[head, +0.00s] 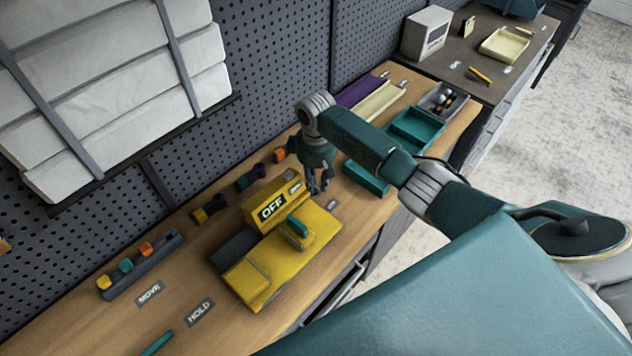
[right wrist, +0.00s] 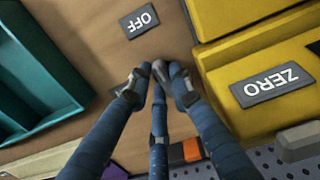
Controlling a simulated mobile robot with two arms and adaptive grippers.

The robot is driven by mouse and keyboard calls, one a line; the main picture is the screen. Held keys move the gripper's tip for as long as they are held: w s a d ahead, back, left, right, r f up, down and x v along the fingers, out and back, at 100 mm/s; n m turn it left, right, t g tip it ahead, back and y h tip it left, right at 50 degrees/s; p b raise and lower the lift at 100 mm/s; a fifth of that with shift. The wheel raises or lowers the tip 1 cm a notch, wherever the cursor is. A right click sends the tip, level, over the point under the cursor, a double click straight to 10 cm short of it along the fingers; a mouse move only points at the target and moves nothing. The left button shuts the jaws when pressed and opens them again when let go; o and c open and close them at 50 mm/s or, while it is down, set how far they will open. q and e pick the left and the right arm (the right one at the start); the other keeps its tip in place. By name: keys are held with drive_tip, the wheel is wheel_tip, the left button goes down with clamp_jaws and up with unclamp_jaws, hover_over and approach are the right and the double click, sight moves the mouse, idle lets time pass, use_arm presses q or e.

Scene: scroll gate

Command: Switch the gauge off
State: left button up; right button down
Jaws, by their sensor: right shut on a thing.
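The yellow gauge (head: 300,252) stands on the wooden bench, and its dark display (head: 271,207) reads OFF. A teal part (head: 297,226) sits on its top. In the right wrist view the gauge (right wrist: 215,75) is on the right, with a ZERO plate (right wrist: 272,82) on it. My right gripper (head: 320,188) is just right of the gauge, near an OFF label (head: 332,205) on the bench. Its fingertips (right wrist: 158,85) are drawn together beside the gauge. What they grip is too small or hidden to make out. My left gripper is not in view.
Teal trays (head: 418,128) lie right of my right gripper. Small coloured blocks stand along the perforated wall, including an orange one (head: 279,156). A dark rack (head: 145,262) with coloured pieces is at the left, near MOVE (head: 149,293) and HOLD (head: 200,312) labels.

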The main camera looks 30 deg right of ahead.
drive_tip(key=shift+w+r+m, duration=0.1)
drive_tip(key=shift+r+m, duration=0.05)
drive_tip(key=shift+m, duration=0.25)
drive_tip(key=c, duration=1.8)
unclamp_jaws()
wheel_tip(320, 180, up, 12)
